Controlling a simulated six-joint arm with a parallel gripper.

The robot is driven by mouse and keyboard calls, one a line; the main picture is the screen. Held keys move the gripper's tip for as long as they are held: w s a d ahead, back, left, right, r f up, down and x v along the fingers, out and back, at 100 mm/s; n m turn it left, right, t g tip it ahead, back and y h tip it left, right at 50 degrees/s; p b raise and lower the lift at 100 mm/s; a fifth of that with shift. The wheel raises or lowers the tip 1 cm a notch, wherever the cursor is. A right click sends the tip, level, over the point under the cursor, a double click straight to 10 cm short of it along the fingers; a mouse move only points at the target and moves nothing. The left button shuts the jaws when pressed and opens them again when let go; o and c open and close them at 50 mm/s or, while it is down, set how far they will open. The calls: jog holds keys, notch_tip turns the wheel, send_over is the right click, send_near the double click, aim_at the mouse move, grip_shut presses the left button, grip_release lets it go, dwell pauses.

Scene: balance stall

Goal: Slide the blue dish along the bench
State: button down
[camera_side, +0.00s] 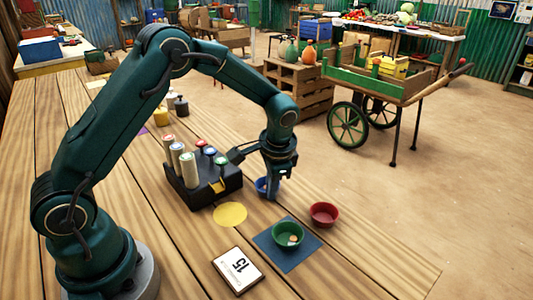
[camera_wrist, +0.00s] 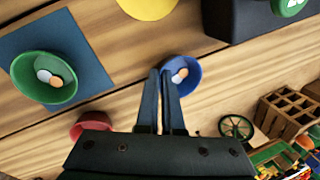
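The blue dish (camera_side: 261,185) is on the wooden bench in the side view, partly hidden by my gripper (camera_side: 271,195). In the wrist view the blue dish (camera_wrist: 192,68) holds a small orange and white piece. My gripper's fingers (camera_wrist: 160,75) point down at the dish's left rim in that view. They are close together with a narrow gap. One finger overlaps the dish's inside and the other is just outside it. I cannot tell whether they grip the rim.
A green dish (camera_side: 289,230) with small pieces sits on a blue square mat (camera_side: 270,248). A red dish (camera_side: 324,211) is near the bench edge. A black rack (camera_side: 200,190) with several rolls, a yellow disc (camera_side: 230,214) and a card marked 15 (camera_side: 238,270) are close by.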

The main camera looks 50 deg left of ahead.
jog(key=shift+w, duration=0.65)
jog(key=c, duration=1)
grip_release()
jog(key=shift+v, duration=2.55)
